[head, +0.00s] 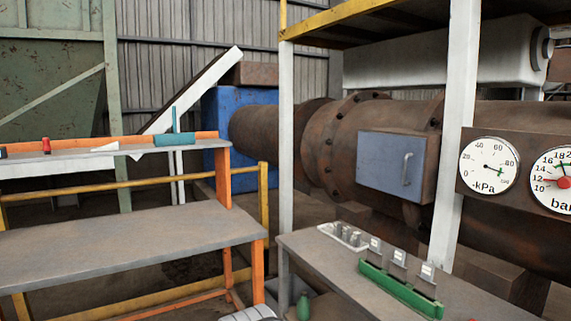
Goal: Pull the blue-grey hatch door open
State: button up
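The blue-grey hatch door (385,160) is a flat rectangular panel on the side of a large rusty pipe, right of centre in the head view. It looks shut against its brown housing. A light vertical bar handle (406,169) stands near its right edge. Nothing touches the door or the handle.
A white post (456,130) stands just right of the door, with pressure gauges (489,164) beyond it. A grey table (335,268) below carries a green rack (400,289) and a small tray (343,235). A workbench (120,247) stands left.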

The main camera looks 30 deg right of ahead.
aim_at(391, 164)
jog(key=z, duration=0.3)
jog(key=i, duration=1.25)
jog(key=z, duration=1.2)
jog(key=i, duration=0.6)
jog(key=z, duration=0.25)
jog(key=k, duration=0.8)
jog(key=z, duration=0.2)
jog(key=i, duration=0.75)
jog(key=u, duration=0.05)
